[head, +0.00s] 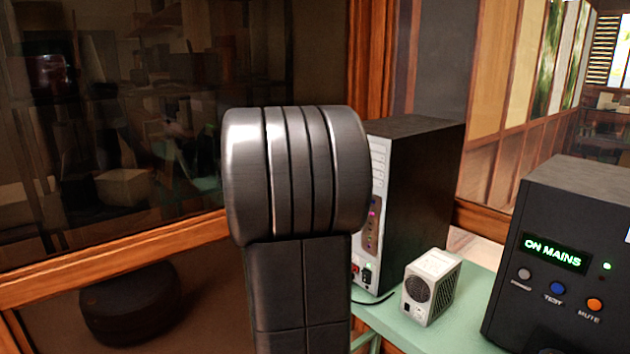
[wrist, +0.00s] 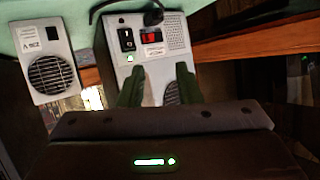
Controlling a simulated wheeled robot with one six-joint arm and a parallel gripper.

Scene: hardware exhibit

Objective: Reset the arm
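My arm (head: 295,200) stands upright in the middle of the head view, a dark grey ribbed joint above a straight link. It hides part of the computer tower behind it. My gripper (wrist: 158,78) is out of sight in the head view. In the wrist view its two dark green fingers stand apart with nothing held between them. Behind them is a pale panel (wrist: 148,52) with a black rocker switch, a red switch and a lit green light. I cannot tell whether the fingers touch the panel.
A black computer tower (head: 418,190) stands on the green table (head: 410,328). A small white fan box (head: 432,285) sits before it; it also shows in the wrist view (wrist: 50,72). A black unit reading "ON MAINS" (head: 565,270) is at right. Wood-framed glass (head: 130,130) fills the left.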

